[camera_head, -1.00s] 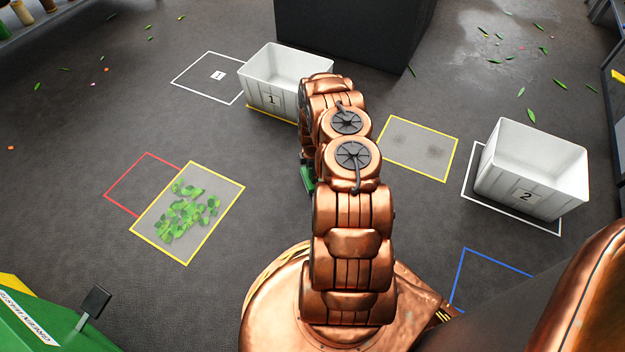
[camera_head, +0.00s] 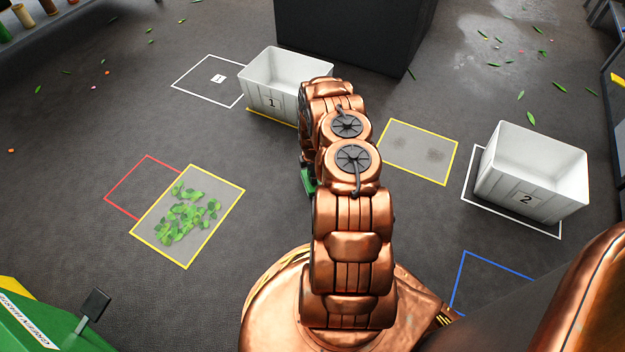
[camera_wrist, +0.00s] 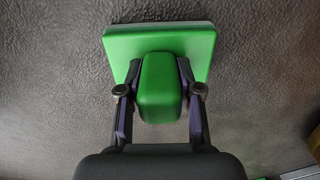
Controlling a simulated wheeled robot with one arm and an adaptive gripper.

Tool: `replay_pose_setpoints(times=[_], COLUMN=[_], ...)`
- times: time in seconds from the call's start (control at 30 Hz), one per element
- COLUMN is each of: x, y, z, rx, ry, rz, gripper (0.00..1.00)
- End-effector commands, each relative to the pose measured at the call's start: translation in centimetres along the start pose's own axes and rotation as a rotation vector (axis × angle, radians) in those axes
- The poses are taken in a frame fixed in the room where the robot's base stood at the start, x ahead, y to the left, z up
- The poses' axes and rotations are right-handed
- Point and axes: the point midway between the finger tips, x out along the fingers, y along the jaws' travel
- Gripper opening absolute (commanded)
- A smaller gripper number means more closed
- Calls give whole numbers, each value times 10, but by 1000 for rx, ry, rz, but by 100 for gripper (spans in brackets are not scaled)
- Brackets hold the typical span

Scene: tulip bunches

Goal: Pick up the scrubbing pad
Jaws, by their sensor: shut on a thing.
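The scrubbing pad (camera_wrist: 193,43) is a green block with a paler layer along its far edge and a raised green handle (camera_wrist: 160,88). In the wrist view my gripper (camera_wrist: 160,75) has one finger on each side of the handle and is shut on it. How far the pad is from the floor I cannot tell. In the head view my arm hides most of the gripper and pad; a small green part (camera_head: 308,180) shows at the arm's left side.
White bin 1 (camera_head: 272,102) stands behind my arm, and white bin 2 (camera_head: 527,200) stands at the right. Green leaves (camera_head: 187,215) lie on a yellow-outlined grey patch at the left. Another yellow-outlined patch (camera_head: 418,150) has dark smudges. A dark block (camera_head: 350,35) stands at the back.

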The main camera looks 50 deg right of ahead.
Motion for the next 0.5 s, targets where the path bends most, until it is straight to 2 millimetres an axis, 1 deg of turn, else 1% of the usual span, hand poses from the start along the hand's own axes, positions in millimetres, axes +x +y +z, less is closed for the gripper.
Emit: replay_pose_setpoints(times=[0.13,0.23,0.37,0.4,0.43,0.5], x=[-2,-10,-32,-40,-42,-39], y=[0,0,0,0,-2,-14], z=[0,0,0,0,0,0], rx=[0,0,1,1,1,0], ry=[0,0,0,-1,0,0], rz=[0,0,0,0,-1,-2], gripper=[0,0,0,0,0,0])
